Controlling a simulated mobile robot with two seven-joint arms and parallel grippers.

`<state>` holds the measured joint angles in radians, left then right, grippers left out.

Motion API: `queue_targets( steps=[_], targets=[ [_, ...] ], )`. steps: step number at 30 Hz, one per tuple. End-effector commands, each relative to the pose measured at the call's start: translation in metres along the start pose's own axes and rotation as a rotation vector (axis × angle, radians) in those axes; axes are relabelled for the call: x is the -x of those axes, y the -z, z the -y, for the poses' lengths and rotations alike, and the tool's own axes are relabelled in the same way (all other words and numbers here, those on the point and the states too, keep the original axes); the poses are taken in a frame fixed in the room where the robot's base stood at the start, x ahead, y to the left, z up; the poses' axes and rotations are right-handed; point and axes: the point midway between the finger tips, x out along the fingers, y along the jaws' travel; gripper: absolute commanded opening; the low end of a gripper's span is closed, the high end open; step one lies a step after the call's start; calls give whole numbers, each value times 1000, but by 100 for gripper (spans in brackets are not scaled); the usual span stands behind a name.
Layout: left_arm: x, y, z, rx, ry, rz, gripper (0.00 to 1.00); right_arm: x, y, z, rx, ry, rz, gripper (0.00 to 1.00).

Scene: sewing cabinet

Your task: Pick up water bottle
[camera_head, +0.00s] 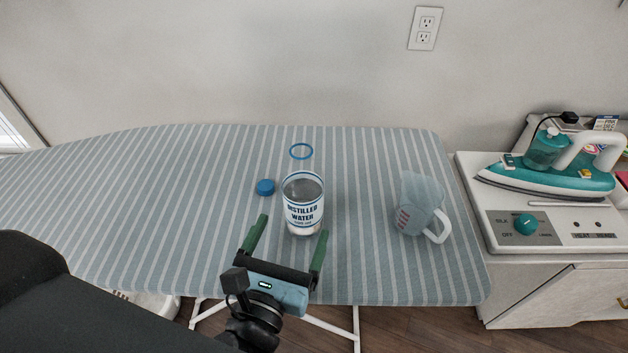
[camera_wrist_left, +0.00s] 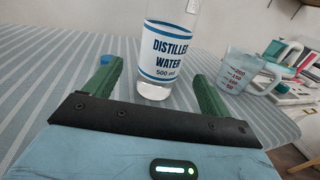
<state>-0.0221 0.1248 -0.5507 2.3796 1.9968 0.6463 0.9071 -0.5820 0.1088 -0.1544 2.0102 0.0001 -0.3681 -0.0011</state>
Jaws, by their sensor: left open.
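The water bottle (camera_head: 303,203) is clear with a white label reading "Distilled Water" and blue bands. It stands upright and uncapped on the striped ironing board (camera_head: 130,200). My left gripper (camera_head: 291,228) is open, its two green fingers pointing at the bottle from the near side. In the left wrist view the bottle (camera_wrist_left: 165,48) stands ahead, between the lines of the fingers (camera_wrist_left: 158,82), and its top is cut off. I cannot tell whether the fingertips reach beside its base. My right gripper is not in view.
A blue cap (camera_head: 265,187) lies left of the bottle, and a blue ring (camera_head: 301,151) lies behind it. A clear measuring cup (camera_head: 420,205) stands to the right. A steam iron (camera_head: 550,170) rests on a white station at the far right. The board's left side is clear.

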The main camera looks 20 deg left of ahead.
Motion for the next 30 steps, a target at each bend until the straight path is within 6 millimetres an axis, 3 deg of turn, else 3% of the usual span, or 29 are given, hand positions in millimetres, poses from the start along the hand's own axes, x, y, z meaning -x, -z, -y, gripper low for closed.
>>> queue_targets(
  steps=[5,12,19,30],
  targets=[
    [-1,0,0,6,0,-1,83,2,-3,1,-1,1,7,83],
    [-23,-2,0,2,0,3,83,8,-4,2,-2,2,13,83],
    [-30,0,1,3,0,0,83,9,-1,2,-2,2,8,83],
    [-75,-2,3,2,0,2,83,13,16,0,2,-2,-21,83]
  ],
)
